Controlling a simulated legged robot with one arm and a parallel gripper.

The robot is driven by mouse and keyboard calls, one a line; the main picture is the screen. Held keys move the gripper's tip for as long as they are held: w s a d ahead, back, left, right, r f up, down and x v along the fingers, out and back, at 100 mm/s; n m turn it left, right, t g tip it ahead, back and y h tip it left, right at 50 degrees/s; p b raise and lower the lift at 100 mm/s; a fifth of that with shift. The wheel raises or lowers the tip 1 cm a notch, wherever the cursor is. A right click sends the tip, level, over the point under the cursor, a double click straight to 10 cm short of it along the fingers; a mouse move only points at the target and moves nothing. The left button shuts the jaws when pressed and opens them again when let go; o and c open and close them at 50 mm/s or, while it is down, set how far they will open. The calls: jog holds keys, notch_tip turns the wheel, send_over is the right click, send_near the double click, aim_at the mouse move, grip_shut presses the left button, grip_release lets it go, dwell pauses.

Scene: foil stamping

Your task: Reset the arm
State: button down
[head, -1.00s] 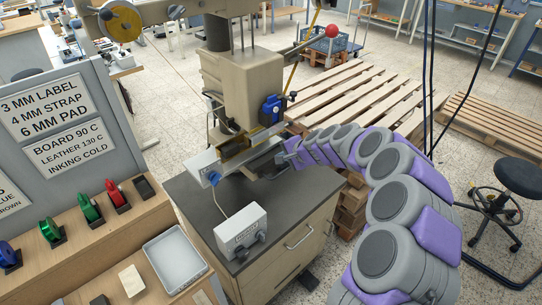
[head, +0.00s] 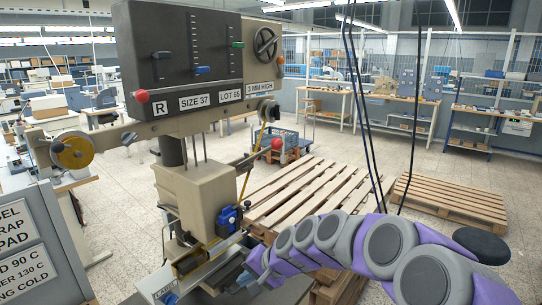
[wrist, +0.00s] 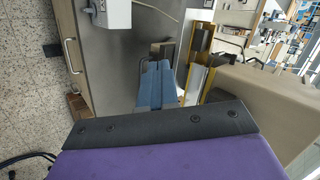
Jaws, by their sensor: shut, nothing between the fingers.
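My arm (head: 370,245), grey with purple covers, reaches in from the lower right in the head view. My gripper (head: 228,278) is at its end, low beside the front of the foil stamping press (head: 192,192). In the wrist view my gripper (wrist: 157,72) shows as two blue fingers lying together, shut and empty. They point over the dark cabinet top, close to the press's yellow-edged part (wrist: 196,80). Whether they touch the press I cannot tell.
Wooden pallets (head: 315,195) lie behind my arm. A stool (head: 482,245) stands at the right. Black cables hang above my arm. A sign board (head: 40,245) is at left.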

jog(key=s+d+n+g+h, duration=0.1)
jog(key=s+d, duration=0.5)
jog(key=s, duration=0.6)
jog(key=s+d+n+g+h, duration=0.1)
jog(key=s+d+h, duration=0.3)
jog(key=s, duration=0.9)
jog(key=s+d+n+g+h, duration=0.1)
jog(key=s+d+g+h, duration=0.1)
jog(key=s+d, duration=0.7)
jog(key=s+g, duration=0.1)
jog(key=s, duration=0.2)
jog(key=shift+s+d+n+h, duration=0.2)
jog(key=shift+d+n+h, duration=0.1)
jog(key=shift+d+n, duration=0.1)
